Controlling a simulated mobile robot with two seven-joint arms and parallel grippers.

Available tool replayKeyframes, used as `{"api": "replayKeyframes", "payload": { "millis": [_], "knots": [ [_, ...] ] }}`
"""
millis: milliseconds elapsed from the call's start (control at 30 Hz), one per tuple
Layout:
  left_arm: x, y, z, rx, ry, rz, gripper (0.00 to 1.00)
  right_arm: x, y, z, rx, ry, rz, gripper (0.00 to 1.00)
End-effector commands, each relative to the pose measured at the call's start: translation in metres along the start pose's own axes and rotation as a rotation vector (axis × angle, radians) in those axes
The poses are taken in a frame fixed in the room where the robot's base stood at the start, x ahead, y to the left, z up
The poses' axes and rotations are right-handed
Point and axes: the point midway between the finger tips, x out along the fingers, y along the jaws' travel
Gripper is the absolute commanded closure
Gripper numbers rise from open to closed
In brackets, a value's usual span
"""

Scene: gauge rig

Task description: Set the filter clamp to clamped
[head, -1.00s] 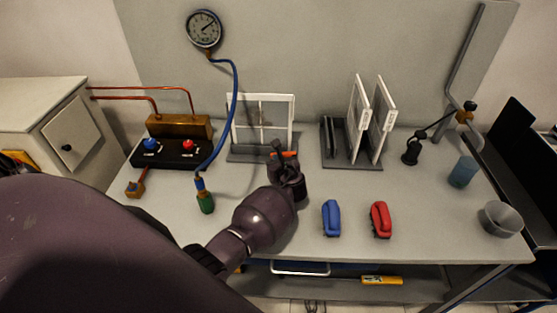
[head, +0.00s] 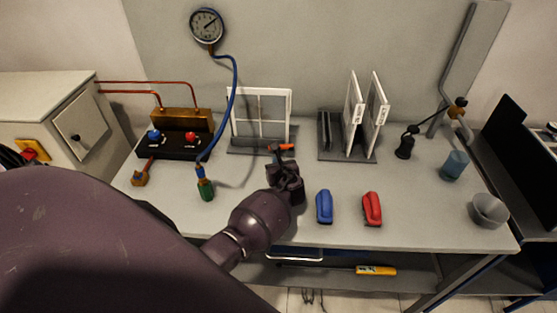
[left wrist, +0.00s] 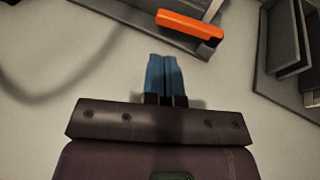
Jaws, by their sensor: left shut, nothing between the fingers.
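The filter clamp appears to be the white-framed unit (head: 261,92) on a grey base at the back of the table, with an orange lever (head: 288,147) at its front right. In the left wrist view the orange lever (left wrist: 189,25) lies ahead of the fingers, slightly to the right, sticking out from a grey bracket. My left gripper (head: 277,156) is just in front of the lever in the head view. Its blue fingertips (left wrist: 164,62) are together and empty, with a visible gap to the lever. The gripper partly hides the lever's left end in the head view. My right gripper is out of view.
A blue handle (head: 324,206) and a red handle (head: 372,208) lie right of my gripper. A rack with upright white panels (head: 353,115) stands behind them. A blue hose with a green end (head: 205,189) hangs at left. A cup (head: 454,165) and a bowl (head: 489,211) stand at right.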

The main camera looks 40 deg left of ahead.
Motion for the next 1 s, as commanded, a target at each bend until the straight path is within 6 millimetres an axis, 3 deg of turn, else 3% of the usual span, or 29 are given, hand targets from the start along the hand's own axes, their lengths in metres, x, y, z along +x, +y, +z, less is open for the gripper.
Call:
{"api": "replayKeyframes", "payload": {
  "millis": [300,500,867,1000],
  "knots": [
    [-0.056,0.009,0.000,-0.002,0.002,-0.001,1.00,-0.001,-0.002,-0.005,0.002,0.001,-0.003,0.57],
    [-0.078,0.012,0.000,0.000,0.001,0.000,1.00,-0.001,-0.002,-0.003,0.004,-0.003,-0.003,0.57],
    [-0.085,0.014,0.000,-0.008,0.001,0.001,1.00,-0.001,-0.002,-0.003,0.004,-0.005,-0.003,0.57],
    [-0.085,0.011,0.001,-0.104,0.000,-0.012,1.00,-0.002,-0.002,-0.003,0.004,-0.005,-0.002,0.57]
  ]
}}
